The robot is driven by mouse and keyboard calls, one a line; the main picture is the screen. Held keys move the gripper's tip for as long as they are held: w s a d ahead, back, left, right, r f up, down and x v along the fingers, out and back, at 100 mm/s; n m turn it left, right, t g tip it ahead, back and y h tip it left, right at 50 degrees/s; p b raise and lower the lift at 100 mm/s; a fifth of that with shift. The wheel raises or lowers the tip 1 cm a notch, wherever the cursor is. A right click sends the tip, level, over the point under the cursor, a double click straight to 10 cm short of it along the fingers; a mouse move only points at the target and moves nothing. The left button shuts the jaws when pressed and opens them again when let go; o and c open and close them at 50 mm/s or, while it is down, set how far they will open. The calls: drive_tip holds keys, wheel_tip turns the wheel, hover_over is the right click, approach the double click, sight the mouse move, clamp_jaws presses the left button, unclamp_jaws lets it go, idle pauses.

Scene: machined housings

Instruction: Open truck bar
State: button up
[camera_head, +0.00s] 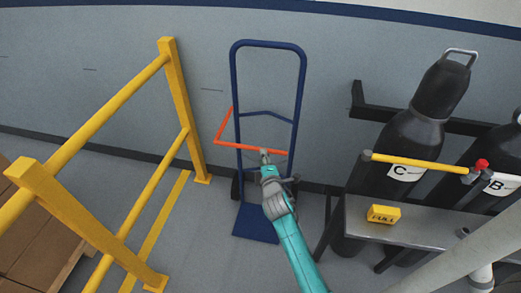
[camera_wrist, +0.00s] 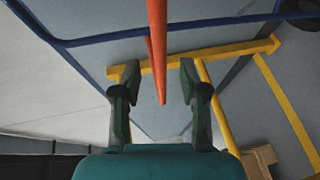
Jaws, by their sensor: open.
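A blue hand truck (camera_head: 234,80) stands upright against the grey wall. Its orange bar (camera_head: 240,147) runs across the frame at mid height, with a bent arm at the left end reaching back up to the frame. My gripper (camera_head: 265,153) is at the bar, right of its middle. In the wrist view the bar (camera_wrist: 157,45) comes down from the top edge and ends between the two open fingers of my gripper (camera_wrist: 160,80), with space on both sides. The fingers are not closed on it.
To the right, dark gas cylinders (camera_head: 405,135) stand behind a yellow bar (camera_head: 420,163) and a grey bench (camera_head: 400,231) with a yellow block (camera_head: 383,214). Floor around the truck's blue toe plate (camera_head: 255,222) is clear.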

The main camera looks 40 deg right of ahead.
drive_tip(key=shift+x, duration=3)
clamp_jaws()
